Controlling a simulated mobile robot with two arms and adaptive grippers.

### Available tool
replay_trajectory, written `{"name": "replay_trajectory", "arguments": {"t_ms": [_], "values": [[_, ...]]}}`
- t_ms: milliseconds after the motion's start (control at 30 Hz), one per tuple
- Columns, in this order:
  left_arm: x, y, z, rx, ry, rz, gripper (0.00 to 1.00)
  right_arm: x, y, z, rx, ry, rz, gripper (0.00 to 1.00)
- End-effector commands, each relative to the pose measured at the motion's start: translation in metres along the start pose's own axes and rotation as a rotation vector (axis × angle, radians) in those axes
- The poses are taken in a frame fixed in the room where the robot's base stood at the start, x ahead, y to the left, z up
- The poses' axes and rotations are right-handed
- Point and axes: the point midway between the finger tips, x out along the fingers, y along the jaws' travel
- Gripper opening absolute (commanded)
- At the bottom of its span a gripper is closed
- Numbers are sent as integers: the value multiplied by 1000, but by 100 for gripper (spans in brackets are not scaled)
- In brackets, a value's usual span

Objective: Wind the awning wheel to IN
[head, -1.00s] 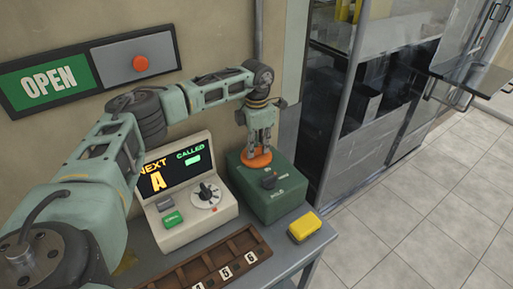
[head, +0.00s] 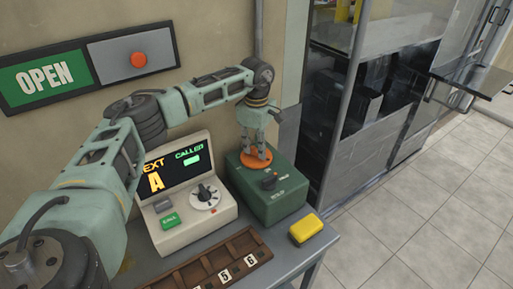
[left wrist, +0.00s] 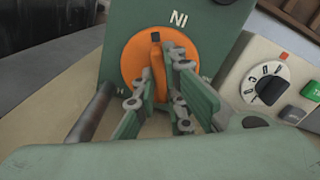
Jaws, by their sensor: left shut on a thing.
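The orange awning wheel (head: 256,158) sits on top of a green box (head: 287,200) on the table. The left wrist view shows it as an orange disc (left wrist: 136,62) with a raised orange grip bar (left wrist: 157,54) across it. An upside-down "IN" label (left wrist: 180,19) is on the box face past the wheel. My left gripper (head: 257,147) comes down on the wheel from above. In the left wrist view its fingers (left wrist: 158,74) are on either side of the bar, shut on it. The fingers hide part of the wheel. My right gripper is not in view.
A black knob (head: 270,180) is on the same box, close to the wheel. A cream console (head: 190,225) with a lit display stands to the left. A yellow block (head: 306,228) and a wooden tray (head: 240,238) are in front. A glass-fronted cabinet (head: 350,150) stands behind right.

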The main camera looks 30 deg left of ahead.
Motion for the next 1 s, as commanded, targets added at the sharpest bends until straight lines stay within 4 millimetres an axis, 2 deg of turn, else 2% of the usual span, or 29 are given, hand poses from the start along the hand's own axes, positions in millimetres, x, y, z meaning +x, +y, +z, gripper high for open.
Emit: {"name": "replay_trajectory", "arguments": {"t_ms": [200,500,1000], "values": [[-2,2,-1,190,-1,8,0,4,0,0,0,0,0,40],[-2,2,-1,383,0,8,0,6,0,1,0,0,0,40],[-3,2,-1,485,1,9,0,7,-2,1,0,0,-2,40]]}}
